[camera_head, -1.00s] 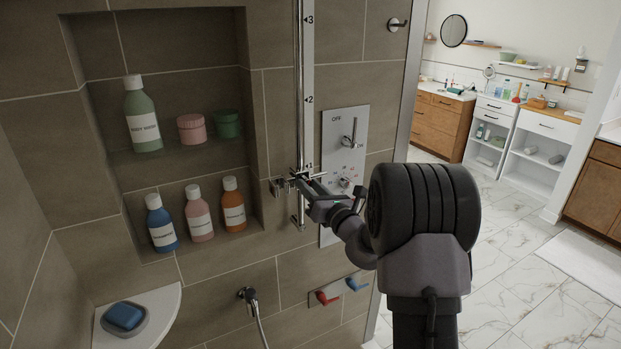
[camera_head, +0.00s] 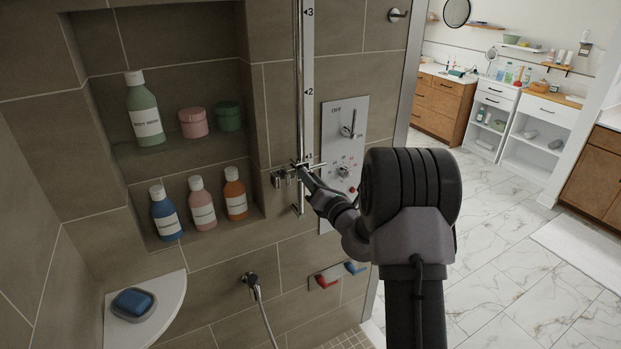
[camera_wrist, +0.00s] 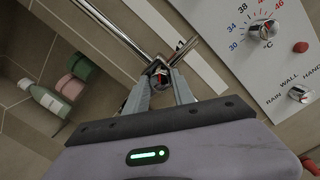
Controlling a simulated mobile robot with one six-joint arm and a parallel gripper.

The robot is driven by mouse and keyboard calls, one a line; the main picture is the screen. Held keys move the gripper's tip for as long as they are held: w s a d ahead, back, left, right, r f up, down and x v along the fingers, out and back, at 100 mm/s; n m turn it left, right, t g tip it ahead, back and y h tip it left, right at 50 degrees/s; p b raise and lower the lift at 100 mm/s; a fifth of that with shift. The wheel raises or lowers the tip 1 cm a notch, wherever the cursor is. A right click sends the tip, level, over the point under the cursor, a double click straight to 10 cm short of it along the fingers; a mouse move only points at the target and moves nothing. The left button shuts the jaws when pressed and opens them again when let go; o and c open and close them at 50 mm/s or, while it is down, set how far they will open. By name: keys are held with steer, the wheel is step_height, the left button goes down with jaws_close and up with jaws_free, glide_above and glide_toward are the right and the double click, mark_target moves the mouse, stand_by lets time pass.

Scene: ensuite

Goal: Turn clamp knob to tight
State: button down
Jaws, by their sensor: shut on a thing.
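The shower rail (camera_head: 299,90) is a vertical chrome bar on the tiled wall, with a clamp (camera_head: 283,177) near its lower end. In the wrist view the rail (camera_wrist: 105,28) runs diagonally and the clamp knob (camera_wrist: 160,68) sits between the two fingertips. My gripper (camera_wrist: 160,86) is shut on the knob. In the head view my gripper (camera_head: 304,178) is small at the rail, and my arm partly covers the area. The knob's markings and exact turn angle are too small to tell.
A control panel (camera_head: 345,125) with a lever and a temperature dial (camera_wrist: 265,30) is right of the rail. Red and blue handles (camera_head: 338,275) sit below. A niche with bottles (camera_head: 166,213) is on the left. A hand-shower hose (camera_head: 263,318) hangs below.

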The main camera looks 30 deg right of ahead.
steer(key=c, duration=1.1)
jaws_free()
steer(key=s, duration=1.1)
steer(key=s+f, duration=0.1)
steer(key=s, duration=0.5)
steer(key=shift+s+d+f, duration=0.1)
steer(key=shift+s+d, duration=0.1)
steer(key=shift+d, duration=0.1)
